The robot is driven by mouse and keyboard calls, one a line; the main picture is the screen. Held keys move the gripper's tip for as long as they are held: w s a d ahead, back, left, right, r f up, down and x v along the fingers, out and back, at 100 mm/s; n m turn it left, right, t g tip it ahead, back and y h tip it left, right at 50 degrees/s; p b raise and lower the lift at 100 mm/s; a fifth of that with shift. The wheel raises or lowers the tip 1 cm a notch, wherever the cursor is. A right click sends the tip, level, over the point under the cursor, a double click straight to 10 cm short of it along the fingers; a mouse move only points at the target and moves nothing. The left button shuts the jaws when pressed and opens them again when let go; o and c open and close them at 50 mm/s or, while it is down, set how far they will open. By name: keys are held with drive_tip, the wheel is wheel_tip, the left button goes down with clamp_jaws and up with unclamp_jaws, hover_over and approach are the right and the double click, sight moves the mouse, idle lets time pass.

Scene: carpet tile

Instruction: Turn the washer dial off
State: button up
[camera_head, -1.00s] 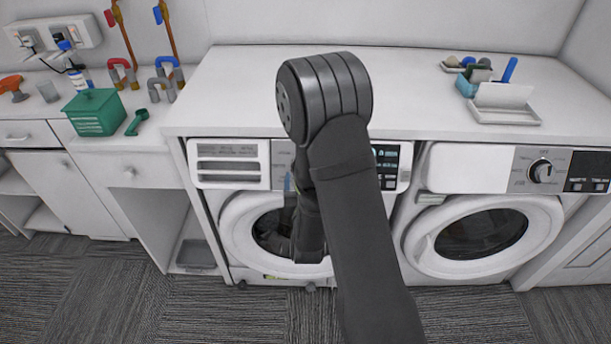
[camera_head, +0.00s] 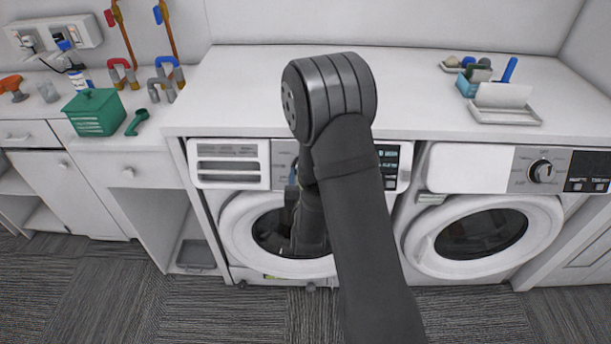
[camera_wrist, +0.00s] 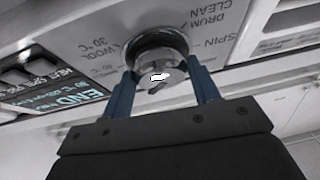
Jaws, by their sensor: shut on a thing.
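The left washer (camera_head: 232,226) stands under the counter, its dial hidden behind my arm in the head view. In the wrist view the round silver dial (camera_wrist: 160,68) sits on a grey panel printed with WOOL, SPIN and DRUM CLEAN. A pale mark shows on the dial's face. My gripper (camera_wrist: 161,82) has blue fingers on both sides of the dial and is shut on it. The fingertips are hidden in the head view. A dark display (camera_wrist: 62,92) beside the dial reads END.
A second washer (camera_head: 481,233) with its own dial (camera_head: 541,171) stands to the right. The white counter (camera_head: 440,95) above holds a tray (camera_head: 505,115) at the right. A green box (camera_head: 94,112) sits on the left counter.

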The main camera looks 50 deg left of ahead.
drive_tip(key=shift+w+d+r+n+g+y, duration=0.2)
drive_tip(key=shift+n+g, duration=0.65)
drive_tip(key=shift+n, duration=0.95)
drive_tip(key=shift+w+a+f+n+g+y, duration=0.1)
drive_tip(key=shift+n+g+y, duration=0.15)
drive_tip(key=shift+n+g, duration=1.05)
drive_tip(key=shift+w+d+r+n+g+y, duration=0.15)
drive_tip(key=shift+n+g+y, duration=0.15)
drive_tip(key=shift+n, duration=2)
drive_tip(key=shift+n+g, duration=0.25)
drive_tip(key=shift+n, duration=0.05)
drive_tip(key=o, duration=1)
drive_tip(key=shift+s, duration=0.1)
drive_tip(key=v, duration=1.7)
drive_tip(key=shift+s+d, duration=0.1)
drive_tip(key=shift+d, duration=0.05)
